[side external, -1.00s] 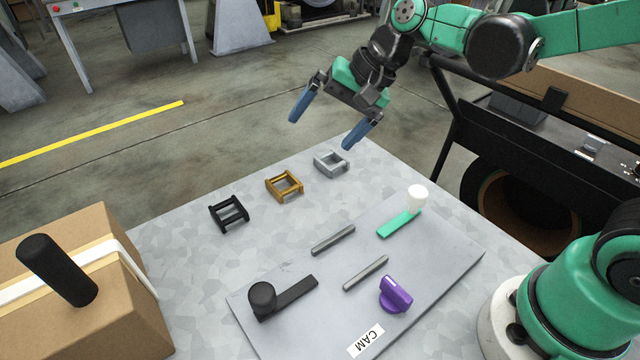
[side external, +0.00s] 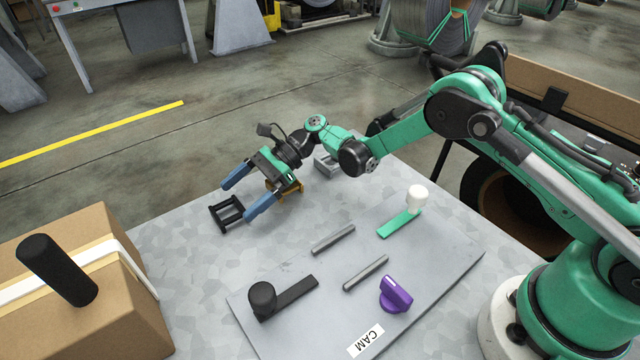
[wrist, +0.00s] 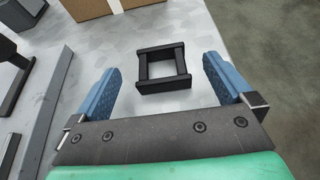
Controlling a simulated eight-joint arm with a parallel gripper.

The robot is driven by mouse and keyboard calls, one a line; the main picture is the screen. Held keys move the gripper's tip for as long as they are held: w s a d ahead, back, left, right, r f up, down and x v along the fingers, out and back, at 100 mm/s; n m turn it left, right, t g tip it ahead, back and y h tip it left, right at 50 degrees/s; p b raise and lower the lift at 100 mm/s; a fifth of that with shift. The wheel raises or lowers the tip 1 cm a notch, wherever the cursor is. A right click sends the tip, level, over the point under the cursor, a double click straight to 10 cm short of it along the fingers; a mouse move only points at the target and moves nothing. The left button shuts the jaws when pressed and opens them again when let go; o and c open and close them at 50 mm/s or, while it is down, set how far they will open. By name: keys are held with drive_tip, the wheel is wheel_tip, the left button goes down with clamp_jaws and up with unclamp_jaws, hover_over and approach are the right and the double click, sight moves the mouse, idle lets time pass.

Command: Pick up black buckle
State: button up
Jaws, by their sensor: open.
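The black buckle (side external: 228,214) is a small open rectangular frame lying on the table near its far left edge in the side view. In the wrist view the buckle (wrist: 163,68) lies ahead of the fingers, roughly centred between them. My gripper (side external: 242,198) is open with two blue fingers, one on each side of the buckle's near end in the side view. In the wrist view my gripper (wrist: 160,92) is empty, and the fingers appear apart from the buckle. The exact height of the fingertips above the table is hard to tell.
A brass buckle (side external: 290,188) is partly hidden behind my gripper. A silver buckle (side external: 327,165) is partly behind my arm. A cardboard box (side external: 85,290) stands at left. A grey panel (side external: 420,270) carries a black lever, purple knob, green lever and two bars.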

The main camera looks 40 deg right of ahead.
sight(218, 215)
drive_tip(key=shift+x, duration=2.2)
drive_tip(key=c, duration=1.2)
